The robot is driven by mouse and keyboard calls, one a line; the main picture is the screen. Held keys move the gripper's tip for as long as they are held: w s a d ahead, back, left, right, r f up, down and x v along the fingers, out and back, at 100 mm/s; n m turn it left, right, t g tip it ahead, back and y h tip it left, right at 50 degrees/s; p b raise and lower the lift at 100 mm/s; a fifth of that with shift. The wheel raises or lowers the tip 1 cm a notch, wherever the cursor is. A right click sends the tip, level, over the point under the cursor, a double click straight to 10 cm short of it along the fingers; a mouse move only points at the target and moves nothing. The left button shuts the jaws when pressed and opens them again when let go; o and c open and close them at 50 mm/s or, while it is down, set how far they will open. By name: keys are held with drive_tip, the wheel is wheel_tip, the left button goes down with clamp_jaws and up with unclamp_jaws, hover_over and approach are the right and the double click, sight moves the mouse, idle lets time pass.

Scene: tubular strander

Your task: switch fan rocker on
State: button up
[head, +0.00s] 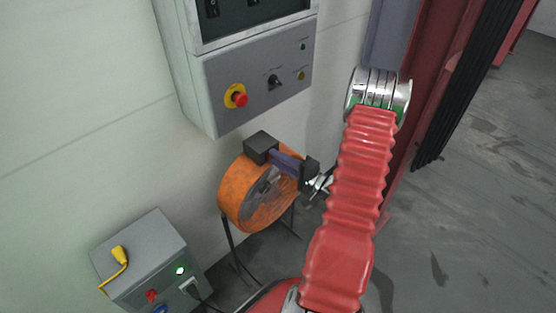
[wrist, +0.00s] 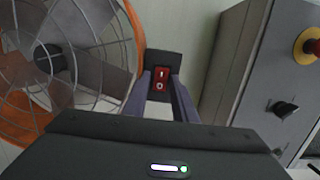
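The fan rocker (wrist: 160,79) is red with white I and O marks, on the face of a dark switch box (wrist: 165,62). Which side of it is pressed in I cannot tell. In the head view the black box (head: 261,146) sits on top of the orange drum fan (head: 228,194), and the rocker is hidden there. My gripper (wrist: 161,76) points at the rocker; its two purple-grey fingers are apart with nothing between them, and the rocker shows in the gap. Whether the tips touch the box I cannot tell. My gripper also shows beside the box in the head view (head: 275,157).
A grey control cabinet (head: 225,75) with a red stop button (head: 238,97) and a black knob (head: 274,82) hangs above the fan. A red machine frame (head: 428,75) rises on the right.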

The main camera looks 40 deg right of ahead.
clamp_jaws()
drive_tip(key=shift+a+m+h, duration=0.15)
drive_tip(key=shift+m+h, duration=0.15)
drive_tip(key=shift+h, duration=0.2)
drive_tip(key=shift+a+f+m+h, duration=0.1)
drive_tip(key=shift+a+m+h, duration=0.1)
drive_tip(key=shift+m+h, duration=0.9)
drive_tip(key=shift+h, duration=0.3)
unclamp_jaws()
